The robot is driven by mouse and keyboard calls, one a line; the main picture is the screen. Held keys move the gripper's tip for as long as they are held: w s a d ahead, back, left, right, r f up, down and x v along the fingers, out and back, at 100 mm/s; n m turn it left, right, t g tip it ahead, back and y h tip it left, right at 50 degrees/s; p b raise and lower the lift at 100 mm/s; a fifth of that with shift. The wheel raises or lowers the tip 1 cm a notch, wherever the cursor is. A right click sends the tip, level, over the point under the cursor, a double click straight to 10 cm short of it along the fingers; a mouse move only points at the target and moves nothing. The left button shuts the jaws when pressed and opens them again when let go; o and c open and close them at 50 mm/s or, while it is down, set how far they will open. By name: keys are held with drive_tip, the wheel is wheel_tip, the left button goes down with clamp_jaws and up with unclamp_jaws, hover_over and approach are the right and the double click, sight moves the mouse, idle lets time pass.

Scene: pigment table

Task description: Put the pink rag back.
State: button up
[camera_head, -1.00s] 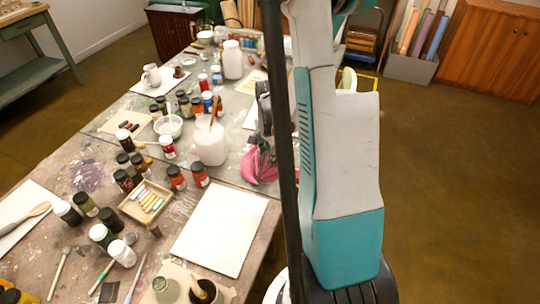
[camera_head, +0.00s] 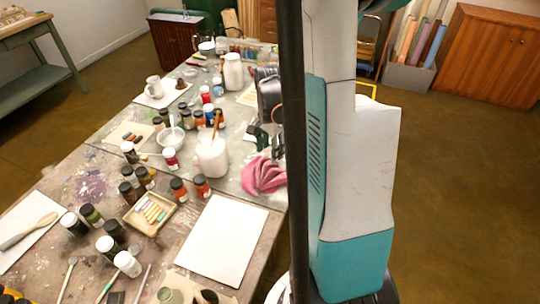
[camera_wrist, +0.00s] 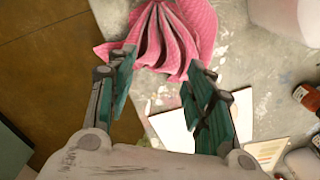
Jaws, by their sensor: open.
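The pink rag (camera_head: 264,175) lies crumpled on the right edge of the long paint-spotted table, beside a white jar. It also shows at the top of the wrist view (camera_wrist: 172,35), bunched to a peak with folds spreading out. My gripper (camera_wrist: 158,78) is open in the wrist view, with its two teal fingers spread apart. The rag is ahead of the fingertips, apart from them or just under them; I cannot tell the exact height. In the head view my gripper (camera_head: 266,140) is just above and behind the rag, partly hidden by a black pole.
The white jar (camera_head: 212,155) stands left of the rag. A white sheet (camera_head: 222,238) lies in front of it. The floor right of the table is clear.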

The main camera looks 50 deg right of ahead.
drive_tip(key=shift+r+p, duration=0.35)
drive_tip(key=shift+r, duration=1.15)
